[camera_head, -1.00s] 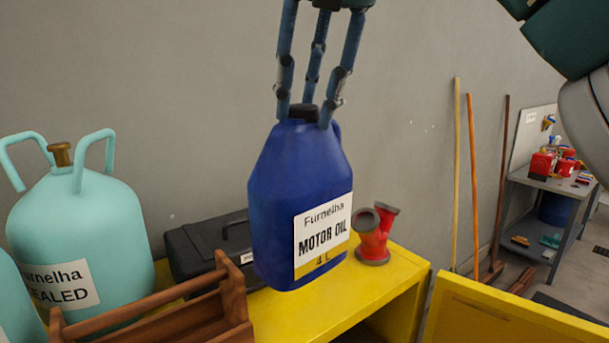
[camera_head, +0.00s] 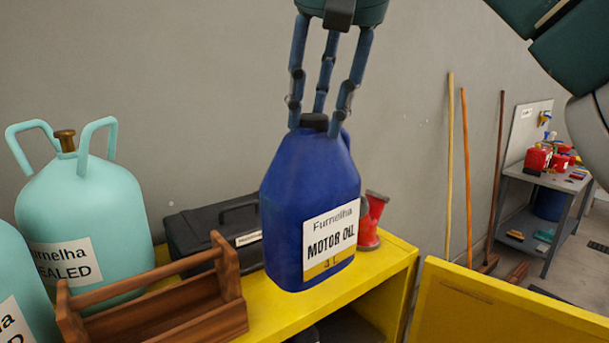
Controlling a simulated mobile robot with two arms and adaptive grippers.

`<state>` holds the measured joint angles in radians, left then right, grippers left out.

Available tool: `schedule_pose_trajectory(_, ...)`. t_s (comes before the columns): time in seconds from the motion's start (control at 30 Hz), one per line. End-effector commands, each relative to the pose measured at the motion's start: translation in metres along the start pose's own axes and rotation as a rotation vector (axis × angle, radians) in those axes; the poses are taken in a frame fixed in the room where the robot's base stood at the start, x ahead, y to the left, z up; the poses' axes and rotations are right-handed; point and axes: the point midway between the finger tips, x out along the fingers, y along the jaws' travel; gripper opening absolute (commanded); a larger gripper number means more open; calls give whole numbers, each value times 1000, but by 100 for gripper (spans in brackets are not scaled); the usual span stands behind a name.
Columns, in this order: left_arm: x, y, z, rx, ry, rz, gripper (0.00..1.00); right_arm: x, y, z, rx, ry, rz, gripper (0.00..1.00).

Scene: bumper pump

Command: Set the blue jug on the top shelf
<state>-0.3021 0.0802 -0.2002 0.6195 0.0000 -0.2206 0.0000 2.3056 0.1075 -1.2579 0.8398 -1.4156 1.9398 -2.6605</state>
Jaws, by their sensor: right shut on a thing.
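The blue jug (camera_head: 290,200) has a black cap and a white "Motor Oil" label, and it stands upright in the middle of the view. My right gripper (camera_head: 322,125) comes down from above, its fingers shut around the jug's cap and top. The yellow top shelf (camera_head: 372,272) lies below and behind the jug. The jug's base is over the shelf's surface; I cannot tell whether it touches. My left gripper does not show.
A wooden tool carrier (camera_head: 170,300), a black case (camera_head: 205,232) and teal tanks (camera_head: 95,215) fill the shelf's left side. A red pipe fitting (camera_head: 371,225) stands just behind the jug's right side. A yellow panel (camera_head: 500,310) is at lower right. Poles lean on the wall.

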Motion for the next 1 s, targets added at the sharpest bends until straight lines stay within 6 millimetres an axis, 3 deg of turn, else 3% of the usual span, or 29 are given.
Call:
schedule_pose_trajectory(0.37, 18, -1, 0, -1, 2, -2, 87, 57, 41, 20, 76, 5, 32, 0)
schedule_pose_trajectory(0.53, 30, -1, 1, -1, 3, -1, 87, 101, 68, 40, 130, 5, 57, 0)
schedule_pose_trajectory(0.77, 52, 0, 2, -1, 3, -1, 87, 182, 110, 93, 222, 5, 102, 0)
schedule_pose_trajectory(1.0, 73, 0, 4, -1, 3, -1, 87, 258, 138, 165, 303, 10, 139, 0)
